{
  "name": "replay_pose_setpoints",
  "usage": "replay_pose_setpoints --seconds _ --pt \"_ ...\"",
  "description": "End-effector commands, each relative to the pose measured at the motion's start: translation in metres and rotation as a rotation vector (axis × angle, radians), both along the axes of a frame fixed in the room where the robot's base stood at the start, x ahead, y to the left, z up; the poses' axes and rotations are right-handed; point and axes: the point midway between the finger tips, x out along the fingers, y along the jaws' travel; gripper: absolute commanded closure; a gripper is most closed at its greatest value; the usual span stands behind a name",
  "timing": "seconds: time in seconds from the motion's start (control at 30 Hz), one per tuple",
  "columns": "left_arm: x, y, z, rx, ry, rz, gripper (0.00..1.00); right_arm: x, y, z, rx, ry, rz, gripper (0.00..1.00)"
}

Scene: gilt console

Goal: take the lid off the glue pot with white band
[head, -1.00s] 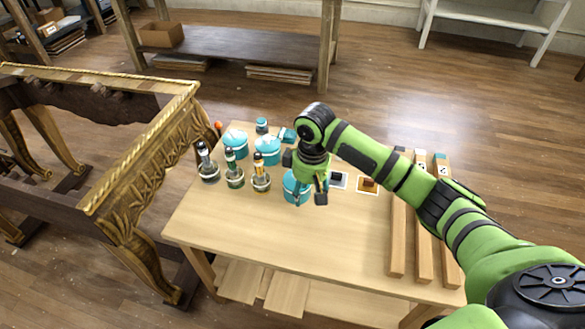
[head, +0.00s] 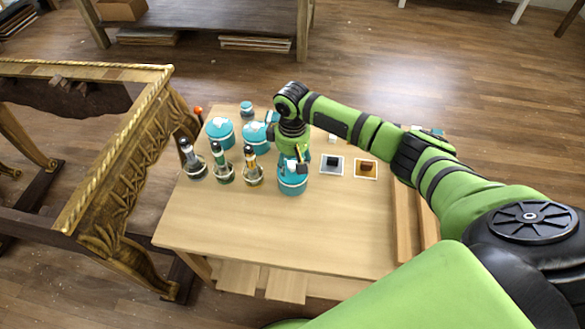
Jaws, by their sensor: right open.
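Several teal pots stand on the wooden table (head: 270,225). The front teal pot (head: 292,186) is directly under my right gripper (head: 296,166). The gripper points down with its fingers open at the top of this pot. It hides part of the lid, and I cannot tell whether the fingers touch it. Two more lidded teal pots stand behind, one at the left (head: 220,134) and one in the middle (head: 256,138). The bands are too small to tell which one is white. My left gripper does not show.
Three bottles in holders stand left of the front pot: a dark one (head: 192,165), a green-banded one (head: 222,168) and an orange-banded one (head: 252,168). Two small framed squares (head: 332,165) (head: 366,169) lie right. A gilt console (head: 110,170) stands left. The table's front is clear.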

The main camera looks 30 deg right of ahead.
Motion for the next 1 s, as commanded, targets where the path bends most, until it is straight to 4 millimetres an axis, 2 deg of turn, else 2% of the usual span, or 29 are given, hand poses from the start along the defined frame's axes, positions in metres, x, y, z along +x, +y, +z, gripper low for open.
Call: replay_pose_setpoints --seconds 0.03,0.17,0.2,0.27,0.3,0.33,0.6,0.77,1.0 --pt "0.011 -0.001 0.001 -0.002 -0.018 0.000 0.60 0.000 0.000 -0.001 0.000 0.000 0.000 0.46" --pt "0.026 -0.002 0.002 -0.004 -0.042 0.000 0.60 0.000 0.000 -0.001 0.000 0.000 0.001 0.46" --pt "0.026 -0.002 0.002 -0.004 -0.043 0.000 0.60 0.000 0.000 0.000 0.000 0.000 0.001 0.54" --pt "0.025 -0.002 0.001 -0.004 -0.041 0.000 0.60 0.000 0.000 0.000 0.000 0.000 0.001 0.78" --pt "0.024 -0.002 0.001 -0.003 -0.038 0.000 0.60 0.000 0.000 0.000 0.000 -0.001 0.001 0.94" --pt "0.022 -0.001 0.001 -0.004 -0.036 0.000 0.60 0.000 0.000 0.000 0.000 -0.001 0.001 0.99" --pt "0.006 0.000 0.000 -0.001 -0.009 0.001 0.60 0.000 0.000 0.000 0.000 -0.001 0.001 1.00" --pt "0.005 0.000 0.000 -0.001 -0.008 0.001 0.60 0.001 0.000 0.003 0.002 -0.002 0.001 1.00" --pt "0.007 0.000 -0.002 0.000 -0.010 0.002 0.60 0.001 0.000 0.025 0.002 -0.004 0.001 1.00"
